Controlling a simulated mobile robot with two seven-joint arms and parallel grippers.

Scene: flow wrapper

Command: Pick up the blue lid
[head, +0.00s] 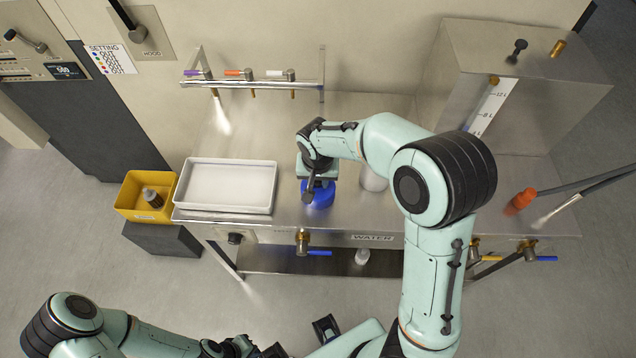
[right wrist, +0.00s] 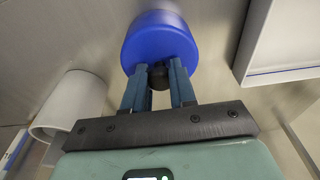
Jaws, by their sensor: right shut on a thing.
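The blue lid (head: 322,195) is on the steel table, just right of the white tray, partly hidden by my right gripper (head: 314,186). In the right wrist view the lid (right wrist: 160,38) is a round blue piece with a black knob (right wrist: 158,76). My right gripper (right wrist: 158,82) has its two fingers shut on the knob, one on each side. The picture does not clearly show whether the lid touches the table. My left arm is folded low at the bottom edge of the head view; its fingers cannot be made out clearly.
The white tray (head: 231,162) lies left of the lid. A white cylinder (head: 372,181) stands right of it, partly behind my right forearm. A yellow bin (head: 132,203) with a dark bottle is at the left. A rack (head: 254,83) stands behind; a steel tank (head: 530,110) is back right.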

